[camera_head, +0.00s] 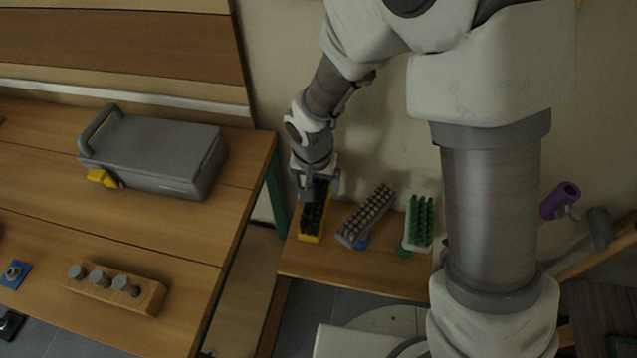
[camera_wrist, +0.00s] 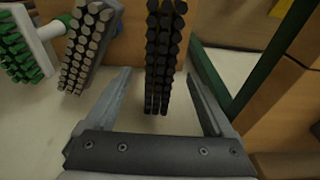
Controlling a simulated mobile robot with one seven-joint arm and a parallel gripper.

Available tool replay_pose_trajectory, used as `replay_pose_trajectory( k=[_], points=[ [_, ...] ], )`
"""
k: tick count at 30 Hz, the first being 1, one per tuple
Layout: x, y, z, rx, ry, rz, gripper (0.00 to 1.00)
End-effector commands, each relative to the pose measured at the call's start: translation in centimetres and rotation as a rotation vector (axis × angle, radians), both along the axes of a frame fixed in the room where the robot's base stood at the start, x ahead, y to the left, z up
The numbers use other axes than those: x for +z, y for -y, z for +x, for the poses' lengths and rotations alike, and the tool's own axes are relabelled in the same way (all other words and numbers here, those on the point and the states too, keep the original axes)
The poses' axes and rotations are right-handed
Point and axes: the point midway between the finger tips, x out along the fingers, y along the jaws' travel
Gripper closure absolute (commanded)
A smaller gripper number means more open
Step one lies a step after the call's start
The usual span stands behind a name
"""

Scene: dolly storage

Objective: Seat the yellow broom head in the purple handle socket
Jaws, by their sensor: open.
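The yellow broom head (camera_head: 310,238) lies bristles-up on the small wooden table, with rows of black bristles. My gripper (camera_head: 318,192) is open at its far end, by the wall. In the wrist view the black bristles (camera_wrist: 163,50) stand between the two spread fingers of my gripper (camera_wrist: 159,76), with gaps visible on both sides.
A grey broom head (camera_head: 352,232) and a green-bristled one (camera_head: 418,232) lie to the right on the small table (camera_head: 345,275). The workbench (camera_head: 150,240) at left carries a grey toolbox (camera_head: 160,150) and a wooden peg block (camera_head: 110,287). The wall (camera_head: 265,60) is close behind.

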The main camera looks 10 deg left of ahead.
Motion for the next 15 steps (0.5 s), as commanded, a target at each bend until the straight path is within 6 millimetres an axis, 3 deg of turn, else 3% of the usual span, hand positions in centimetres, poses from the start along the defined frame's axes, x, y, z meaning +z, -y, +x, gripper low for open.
replay_pose_trajectory(
  k=[6, 15],
  points=[
    [-2.8, 0.1, 0.4, -0.001, -0.001, -0.002, 0.12],
    [-3.5, 0.0, 0.6, 0.000, 0.001, 0.000, 0.12]
  ],
)
